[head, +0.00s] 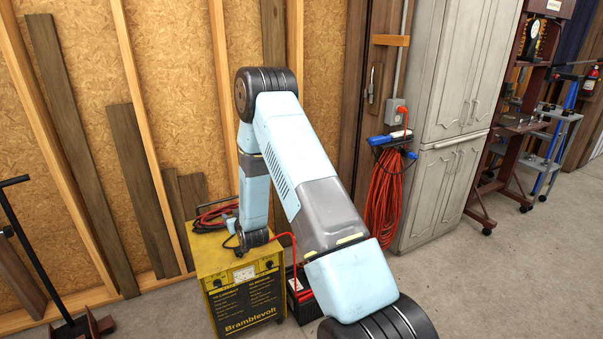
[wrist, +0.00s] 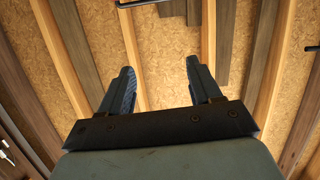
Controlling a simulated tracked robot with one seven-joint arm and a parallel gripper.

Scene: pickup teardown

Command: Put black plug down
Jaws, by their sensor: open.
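My gripper (wrist: 160,68) is open in the wrist view, its two fingers apart with only wall panel and a plank showing between them. In the head view my arm reaches down to the yellow Bramblevolt box (head: 238,300), its wrist end over the box top. I cannot pick out the black plug for certain. A dark cable lies on the box top beside my wrist, and any plug there is too small or hidden behind my arm. Red cable (head: 213,213) is coiled at the back of the box top.
A black and red case (head: 301,300) stands on the floor right of the yellow box, partly behind my arm. An orange cord (head: 384,205) hangs beside the grey cabinet (head: 437,180). Planks (head: 139,190) lean on the wall. The floor at front right is clear.

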